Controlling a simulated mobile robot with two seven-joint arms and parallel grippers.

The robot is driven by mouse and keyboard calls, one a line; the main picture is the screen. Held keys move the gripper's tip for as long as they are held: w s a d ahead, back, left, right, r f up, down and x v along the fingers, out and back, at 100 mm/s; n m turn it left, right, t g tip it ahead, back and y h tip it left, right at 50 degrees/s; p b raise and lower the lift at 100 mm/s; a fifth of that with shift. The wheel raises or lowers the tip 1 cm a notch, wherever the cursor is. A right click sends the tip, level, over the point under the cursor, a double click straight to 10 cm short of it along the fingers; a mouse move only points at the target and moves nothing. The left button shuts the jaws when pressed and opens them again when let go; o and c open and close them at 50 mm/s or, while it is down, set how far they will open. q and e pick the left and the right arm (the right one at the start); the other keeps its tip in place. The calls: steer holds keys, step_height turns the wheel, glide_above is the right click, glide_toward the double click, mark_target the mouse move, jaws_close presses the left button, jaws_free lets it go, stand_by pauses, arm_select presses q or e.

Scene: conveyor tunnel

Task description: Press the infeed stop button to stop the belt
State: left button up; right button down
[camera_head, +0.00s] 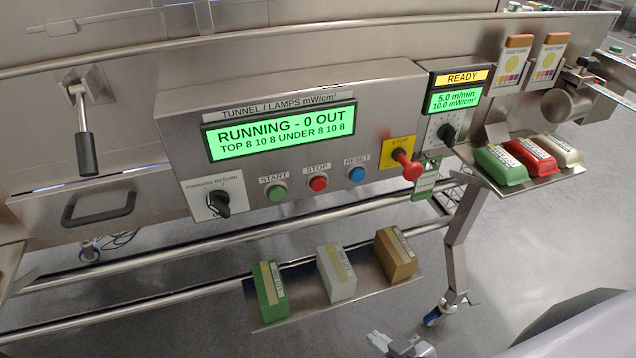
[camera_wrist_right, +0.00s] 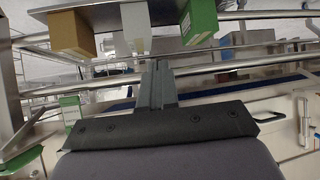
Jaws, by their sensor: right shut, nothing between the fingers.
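The panel has two stop controls. A red mushroom button (camera_head: 411,171) sticks out from a yellow plate marked STOP (camera_head: 400,142). A small flat red button (camera_head: 318,183), also labelled STOP, sits between the green START button (camera_head: 276,192) and the blue RESET button (camera_head: 356,174). No legible label says infeed. The display (camera_head: 280,131) reads RUNNING - 0 OUT. My right gripper (camera_head: 398,346) is at the bottom edge of the head view, well below the panel and touching nothing. In the right wrist view its fingers (camera_wrist_right: 157,82) are shut and empty. My left gripper is out of view.
A low shelf (camera_head: 305,318) holds green, white and brown boxes between my right gripper and the panel. A side tray (camera_head: 540,181) with green, red and white packs juts out at right. A speed knob (camera_head: 447,134) and forward/return knob (camera_head: 217,203) flank the buttons.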

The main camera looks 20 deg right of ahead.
mark_target(318, 184)
steer(key=w+r+n+t+y+b, duration=0.4)
steer(key=w+r+t, duration=0.1)
steer(key=w+r, duration=0.45)
step_height(318, 184, up, 10)
steer(key=w+a+n+y+b, duration=0.2)
steer(key=n+y, duration=0.5)
steer(key=y, duration=0.1)
steer(key=shift+w+a+f+n, duration=0.2)
steer(key=shift+a+f+n, duration=0.05)
steer(key=shift+n, duration=0.15)
steer(key=shift+w, duration=0.1)
steer(key=w+b, duration=0.3)
steer(key=w, duration=0.5)
steer(key=shift+w, duration=0.35)
